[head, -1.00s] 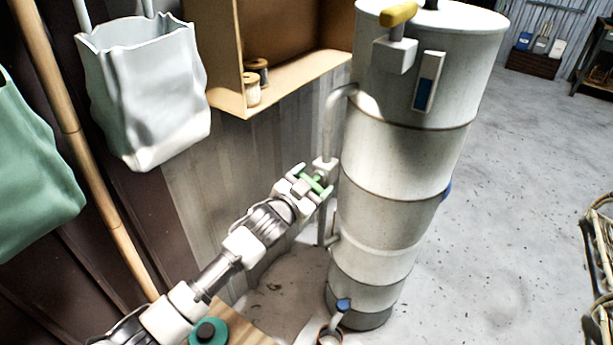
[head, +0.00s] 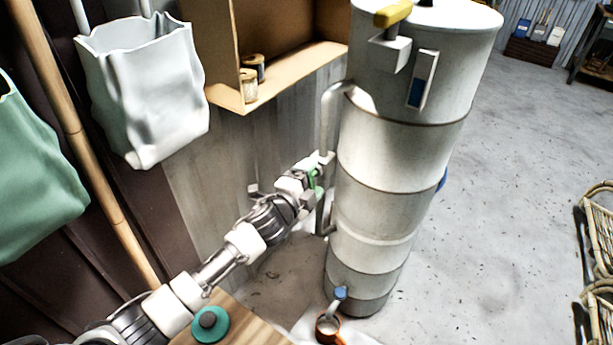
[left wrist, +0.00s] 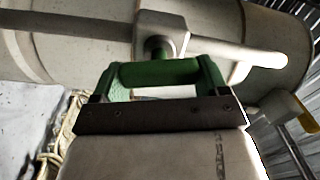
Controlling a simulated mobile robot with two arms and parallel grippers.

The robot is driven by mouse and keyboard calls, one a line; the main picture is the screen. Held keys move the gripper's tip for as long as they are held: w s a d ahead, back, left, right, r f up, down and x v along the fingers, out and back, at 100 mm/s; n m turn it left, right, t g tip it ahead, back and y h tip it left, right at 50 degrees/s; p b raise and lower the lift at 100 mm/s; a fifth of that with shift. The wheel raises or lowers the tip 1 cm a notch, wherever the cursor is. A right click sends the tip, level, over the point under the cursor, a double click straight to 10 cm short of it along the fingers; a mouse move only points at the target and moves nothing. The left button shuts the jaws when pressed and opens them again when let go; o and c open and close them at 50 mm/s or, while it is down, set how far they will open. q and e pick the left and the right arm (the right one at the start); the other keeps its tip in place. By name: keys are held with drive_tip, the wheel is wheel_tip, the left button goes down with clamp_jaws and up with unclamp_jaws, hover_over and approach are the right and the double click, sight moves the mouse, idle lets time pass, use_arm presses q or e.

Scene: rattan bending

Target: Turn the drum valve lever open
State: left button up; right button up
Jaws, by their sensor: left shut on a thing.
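The tall white drum (head: 385,160) stands at centre right in the head view, with a grey pipe (head: 328,115) down its left side. The green valve lever (head: 316,184) is on this pipe, partly hidden by my gripper. My left gripper (head: 313,181) is shut on the lever, close beside the drum. In the left wrist view the green lever (left wrist: 155,72) lies across between the fingers, in front of the pale valve body (left wrist: 162,30) on the drum. My right gripper is not in view.
A yellow handle (head: 393,13) is at the drum's top. A cardboard-coloured shelf (head: 300,82) is behind my arm. Rattan pieces (head: 598,230) are at the right edge; the floor between is clear.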

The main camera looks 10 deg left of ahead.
use_arm(q)
drive_tip(key=shift+w+a+r+m, duration=0.1)
drive_tip(key=shift+w+a+m, duration=0.05)
drive_tip(key=shift+m, duration=1.45)
drive_tip(key=o, duration=0.9)
drive_tip(key=shift+a, duration=0.15)
drive_tip(key=shift+s, duration=0.4)
drive_tip(key=v, duration=1)
drive_tip(key=shift+a, duration=0.15)
